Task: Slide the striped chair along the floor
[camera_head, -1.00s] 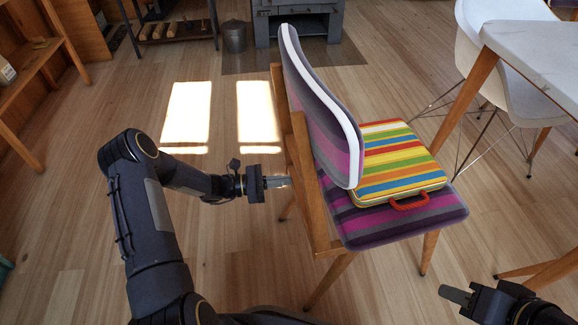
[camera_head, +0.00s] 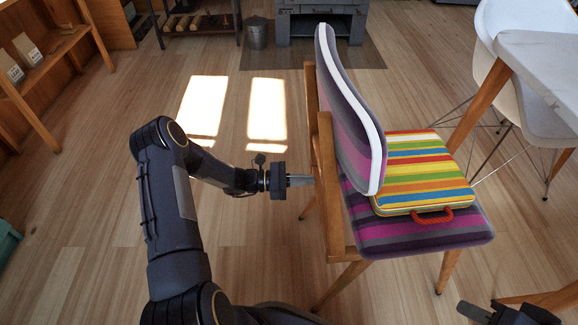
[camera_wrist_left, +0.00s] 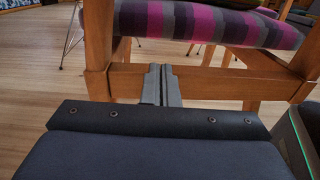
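The striped chair has a purple, grey and magenta seat (camera_head: 400,238), a backrest with a white edge (camera_head: 352,110) and a wooden frame (camera_head: 330,185). It stands upright on the floor, its backrest toward my left arm. A multicoloured striped case (camera_head: 420,175) with a red handle lies on its seat. My left gripper (camera_head: 302,181) is shut and empty, pointing at the wooden frame behind the backrest. In the left wrist view its fingers (camera_wrist_left: 160,85) overlap a wooden rail (camera_wrist_left: 210,82); I cannot tell if they touch. My right gripper (camera_head: 472,310) looks shut and empty, partly cut off at the lower right.
A white-topped table (camera_head: 545,60) and a white chair (camera_head: 520,105) stand right of the striped chair. A stove (camera_head: 310,25) and a metal bucket (camera_head: 256,35) are at the back. Shelves (camera_head: 45,65) stand at the left. The floor (camera_head: 90,190) left of my left arm is open.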

